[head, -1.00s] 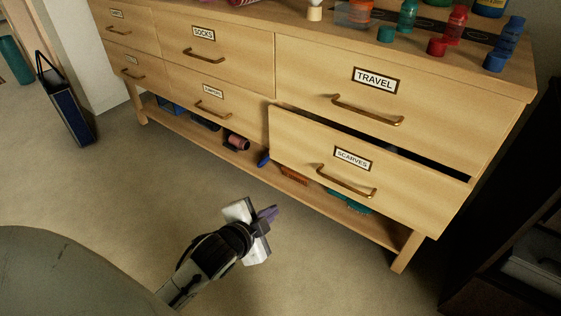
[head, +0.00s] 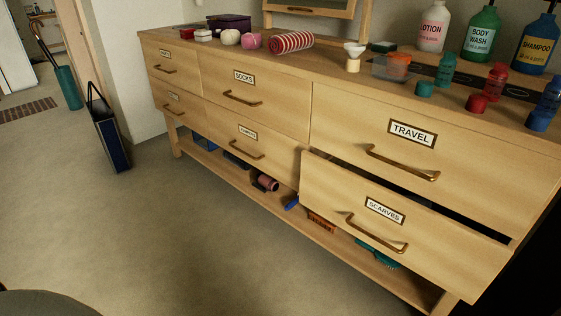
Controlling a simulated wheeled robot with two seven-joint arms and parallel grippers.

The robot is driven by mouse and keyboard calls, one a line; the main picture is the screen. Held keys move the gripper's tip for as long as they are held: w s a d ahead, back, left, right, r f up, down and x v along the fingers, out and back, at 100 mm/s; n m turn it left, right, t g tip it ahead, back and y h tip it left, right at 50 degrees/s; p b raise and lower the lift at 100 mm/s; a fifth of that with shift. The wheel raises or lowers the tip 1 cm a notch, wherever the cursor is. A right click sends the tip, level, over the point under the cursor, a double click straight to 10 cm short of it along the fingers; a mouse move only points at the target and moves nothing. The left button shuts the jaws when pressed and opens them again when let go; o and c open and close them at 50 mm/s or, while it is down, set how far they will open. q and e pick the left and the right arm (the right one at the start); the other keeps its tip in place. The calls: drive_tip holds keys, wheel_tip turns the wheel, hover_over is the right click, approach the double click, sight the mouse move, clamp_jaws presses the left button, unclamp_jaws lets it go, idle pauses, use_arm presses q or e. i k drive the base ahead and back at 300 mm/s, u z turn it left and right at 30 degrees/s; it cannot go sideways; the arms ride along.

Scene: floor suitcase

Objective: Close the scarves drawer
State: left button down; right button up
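The scarves drawer (head: 345,205) is the lower right drawer of the wooden dresser. It is pulled partly out, with a dark gap along its top edge. Its front carries a label reading SCARVES (head: 385,210) and a brass bar handle (head: 376,238). The drawer's inside is hidden by its front. Neither of my grippers shows in the head view.
The travel drawer (head: 340,125) above is shut, as is the socks drawer (head: 290,105). Bottles and jars stand on the dresser top (head: 330,60). A low shelf (head: 235,180) holds small items. A blue bag (head: 110,138) stands left; the carpet (head: 190,240) in front is clear.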

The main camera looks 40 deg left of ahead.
sight(461, 255)
drive_tip(key=u, duration=1.45)
drive_tip(key=i, duration=0.8)
drive_tip(key=z, duration=0.75)
